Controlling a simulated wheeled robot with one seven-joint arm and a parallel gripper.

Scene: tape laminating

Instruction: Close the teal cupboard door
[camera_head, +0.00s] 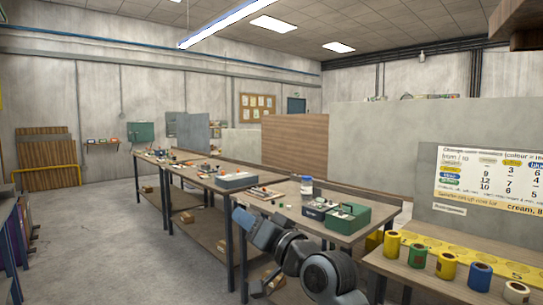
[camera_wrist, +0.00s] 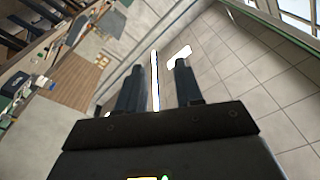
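A small teal-green wall box (camera_head: 140,131) hangs on the far back wall, left of centre in the head view. It may be the teal cupboard. It is too small to tell whether its door is open or shut. My gripper also shows in the wrist view (camera_wrist: 158,66), where its two dark fingers stand apart with nothing between them. In the head view my arm is at lower centre, beside the near workbench and far from the wall box. I cannot pick out the teal cupboard in the tilted wrist view.
Long workbenches (camera_head: 217,191) with tools run from the centre towards the back wall. A side table with coloured tape rolls (camera_head: 417,250) stands at right. A dark bench (camera_head: 12,240) is at the left edge. The concrete floor (camera_head: 95,250) between is clear.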

